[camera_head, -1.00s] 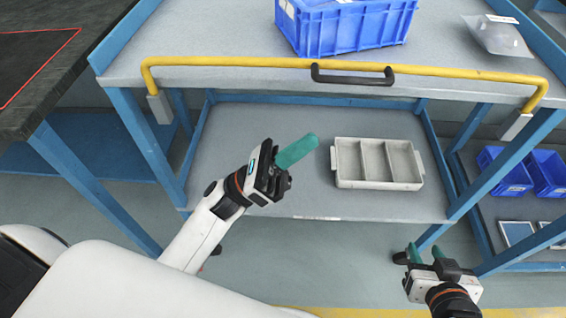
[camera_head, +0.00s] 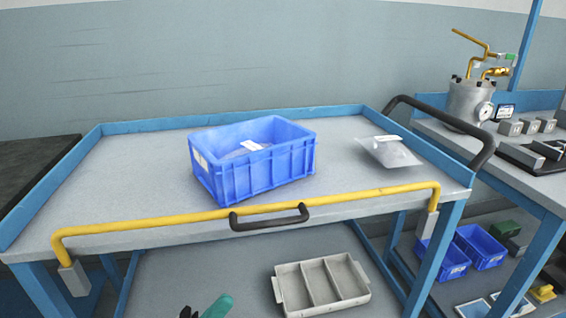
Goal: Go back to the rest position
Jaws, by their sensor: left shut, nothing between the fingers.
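My left gripper (camera_head: 208,309) shows only at the bottom edge of the head view, where its green fingertip (camera_head: 218,307) and a dark part stick up. It is shut and empty, low in front of the bench, to the left of the grey tray. My right gripper is out of the picture. The rest of both arms is hidden below the frame.
A blue crate (camera_head: 262,184) with a bag inside stands on the bench top (camera_head: 130,190). A yellow rail (camera_head: 150,222) with a black handle (camera_head: 268,219) runs along its front. A grey divided tray (camera_head: 362,293) lies on the lower shelf. A clear bag (camera_head: 390,153) lies at right.

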